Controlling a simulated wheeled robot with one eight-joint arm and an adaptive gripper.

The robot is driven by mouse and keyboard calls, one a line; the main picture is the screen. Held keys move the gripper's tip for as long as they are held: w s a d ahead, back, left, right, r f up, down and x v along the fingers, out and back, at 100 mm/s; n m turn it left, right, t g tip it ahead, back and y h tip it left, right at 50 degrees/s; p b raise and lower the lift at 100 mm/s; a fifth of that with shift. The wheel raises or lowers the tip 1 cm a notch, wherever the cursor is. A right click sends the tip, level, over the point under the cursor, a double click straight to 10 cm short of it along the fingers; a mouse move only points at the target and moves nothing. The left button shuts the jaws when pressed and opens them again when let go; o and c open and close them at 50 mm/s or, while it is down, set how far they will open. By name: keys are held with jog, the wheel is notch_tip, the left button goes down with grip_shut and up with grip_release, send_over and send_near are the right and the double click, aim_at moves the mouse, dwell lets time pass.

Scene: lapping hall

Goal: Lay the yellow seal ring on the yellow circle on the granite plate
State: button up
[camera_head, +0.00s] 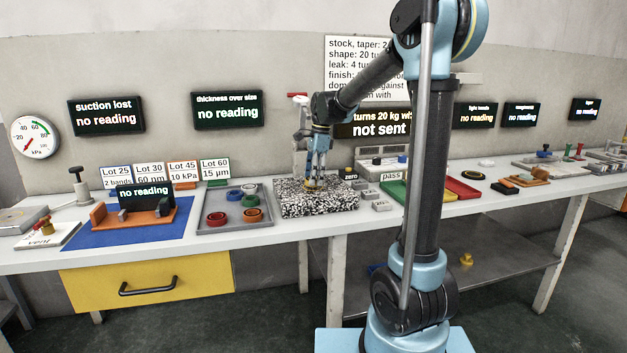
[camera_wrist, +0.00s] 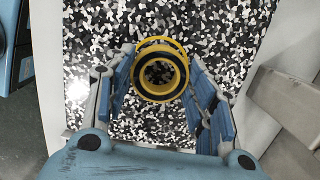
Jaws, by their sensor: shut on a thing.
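The yellow seal ring (camera_wrist: 159,97), with a black band, sits between the fingers of my gripper (camera_wrist: 160,74) in the wrist view. The gripper is shut on it. The speckled black-and-white granite plate (camera_wrist: 215,30) lies below. A thin yellow arc of the yellow circle (camera_wrist: 181,49) shows past the ring's far and right edges; the ring hides the rest. In the head view, my gripper (camera_head: 313,184) points down over the granite plate (camera_head: 320,207), with a bit of yellow at its tips. I cannot tell whether the ring touches the plate.
A grey tray (camera_head: 232,226) with several coloured rings stands left of the plate. An orange fixture (camera_head: 150,219) on a blue mat (camera_head: 110,236) is farther left. Small grey blocks (camera_head: 381,206) lie close to the plate's right. Green and red trays (camera_head: 462,188) stand farther right.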

jog(key=shift+f, duration=0.5)
jog(key=shift+f, duration=0.1)
jog(key=o, duration=1.1)
notch_tip(320, 180, up, 12)
jog(key=d, duration=0.2)
jog(key=s+d+f+n+t, duration=0.1)
jog(key=s+d+f+n, duration=0.3)
jog(key=s+d, duration=0.3)
jog(key=s+d+f+n, duration=0.3)
jog(key=s+d, duration=0.2)
jog(key=s, duration=0.4)
jog(key=s+d+f+n, duration=0.2)
jog(key=s+f, duration=0.3)
jog(key=s+d+f+n+t+h, duration=0.1)
jog(key=s+d+f+n, duration=0.1)
jog(key=s+f, duration=0.3)
jog(key=s+d+f+n, duration=0.3)
jog(key=s+f+n, duration=0.1)
jog(key=s+f, duration=0.2)
jog(key=shift+d+f+t+h, duration=0.1)
jog(key=shift+f+t+h, duration=0.25)
jog(key=shift+f, duration=0.25)
